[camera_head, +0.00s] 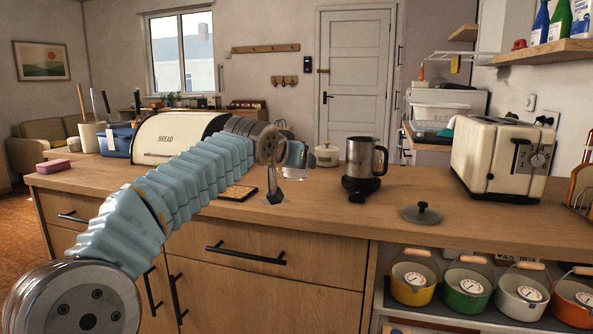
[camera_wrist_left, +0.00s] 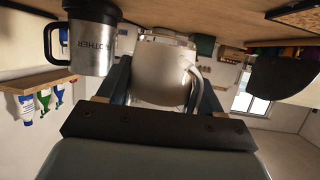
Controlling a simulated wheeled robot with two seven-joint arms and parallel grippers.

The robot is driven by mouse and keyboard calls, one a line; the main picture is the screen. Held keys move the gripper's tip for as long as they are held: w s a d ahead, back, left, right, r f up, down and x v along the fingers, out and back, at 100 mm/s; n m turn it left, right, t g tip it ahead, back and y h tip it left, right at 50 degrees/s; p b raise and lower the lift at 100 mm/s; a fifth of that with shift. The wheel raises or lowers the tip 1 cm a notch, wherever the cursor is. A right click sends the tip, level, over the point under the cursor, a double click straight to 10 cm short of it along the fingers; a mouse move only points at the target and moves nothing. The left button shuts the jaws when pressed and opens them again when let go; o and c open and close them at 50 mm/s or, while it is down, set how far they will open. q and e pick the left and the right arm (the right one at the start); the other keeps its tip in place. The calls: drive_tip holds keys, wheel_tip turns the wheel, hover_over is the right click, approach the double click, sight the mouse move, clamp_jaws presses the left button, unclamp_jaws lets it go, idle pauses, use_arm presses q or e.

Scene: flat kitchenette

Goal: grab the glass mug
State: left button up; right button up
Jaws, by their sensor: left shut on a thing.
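The glass mug (camera_wrist_left: 160,78) is clear and greyish in the left wrist view, with its handle at the right. My left gripper (camera_wrist_left: 162,90) has a dark finger on each side of it and is shut on it. In the head view my left arm reaches over the counter from the left, and the left gripper (camera_head: 296,155) points away from me. My right gripper is in neither view.
A steel mug (camera_head: 364,159) stands on a dark base right of my gripper. A white lidded pot (camera_head: 327,156) is behind. A dark lid (camera_head: 421,213) lies in front of the toaster (camera_head: 497,158). The bread bin (camera_head: 172,139) stands left, behind my arm.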

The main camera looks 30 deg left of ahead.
use_arm(q)
drive_tip(key=s+r, duration=0.1)
drive_tip(key=s+d+r, duration=0.1)
drive_tip(key=r, duration=0.1)
drive_tip(key=shift+s+r, duration=0.15)
drive_tip(key=shift+s, duration=0.1)
drive_tip(key=d+v, duration=0.1)
drive_tip(key=v, duration=0.8)
drive_tip(key=shift+d+r+b, duration=0.15)
drive_tip(key=shift+d+b, duration=0.2)
drive_tip(key=shift+d, duration=0.1)
drive_tip(key=shift+s, duration=0.15)
idle(1.4)
